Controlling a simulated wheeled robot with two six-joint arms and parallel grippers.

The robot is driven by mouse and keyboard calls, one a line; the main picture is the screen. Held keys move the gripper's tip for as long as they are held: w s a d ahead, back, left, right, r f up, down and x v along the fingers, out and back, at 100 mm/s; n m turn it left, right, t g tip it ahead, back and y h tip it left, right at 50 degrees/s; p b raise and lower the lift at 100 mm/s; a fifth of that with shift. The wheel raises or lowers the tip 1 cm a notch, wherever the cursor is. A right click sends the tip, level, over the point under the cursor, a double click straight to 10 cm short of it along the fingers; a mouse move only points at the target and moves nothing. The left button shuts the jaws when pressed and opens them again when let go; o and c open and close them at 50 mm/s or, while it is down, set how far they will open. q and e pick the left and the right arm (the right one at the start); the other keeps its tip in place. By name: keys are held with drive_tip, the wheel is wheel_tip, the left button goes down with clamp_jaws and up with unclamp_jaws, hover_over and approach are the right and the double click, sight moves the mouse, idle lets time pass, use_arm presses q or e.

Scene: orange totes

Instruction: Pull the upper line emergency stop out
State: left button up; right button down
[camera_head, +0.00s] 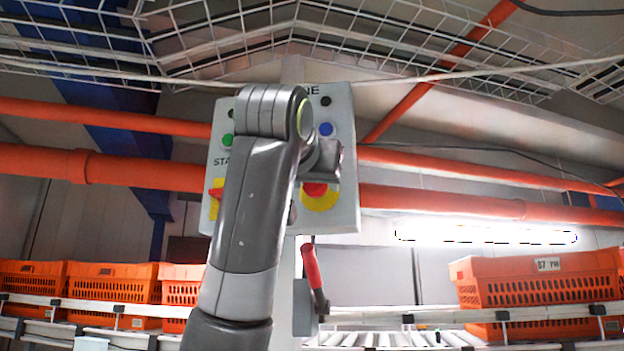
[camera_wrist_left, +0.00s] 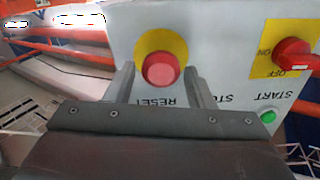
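The emergency stop is a red mushroom button on a round yellow plate (camera_head: 320,200), on the light grey control panel (camera_head: 346,215). In the head view my left gripper (camera_head: 322,168) and arm hide part of it. In the left wrist view the red button (camera_wrist_left: 160,70) sits on the panel face, near the upside-down word RESET. The two fingers of my left gripper (camera_wrist_left: 160,80) stand apart, one on each side of the button, with a gap at both sides. I cannot tell how deep they reach around it. My right gripper is not in view.
The panel also has a red rotary switch (camera_wrist_left: 292,53) on a yellow plate, a green button (camera_wrist_left: 268,116) and a blue button (camera_head: 326,129). A red-handled lever (camera_head: 313,268) is below the panel. Orange totes (camera_head: 540,282) stand on conveyors at both sides.

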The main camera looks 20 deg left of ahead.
use_arm(q)
drive_tip(key=shift+o, duration=0.8)
drive_tip(key=shift+s, duration=0.2)
drive_tip(key=s+d+b, duration=0.1)
drive_tip(key=s+b, duration=0.8)
drive_tip(key=s, duration=0.8)
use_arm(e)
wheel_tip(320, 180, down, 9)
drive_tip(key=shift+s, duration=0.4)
use_arm(q)
drive_tip(key=shift+d+r, duration=0.1)
drive_tip(key=shift+r, duration=0.05)
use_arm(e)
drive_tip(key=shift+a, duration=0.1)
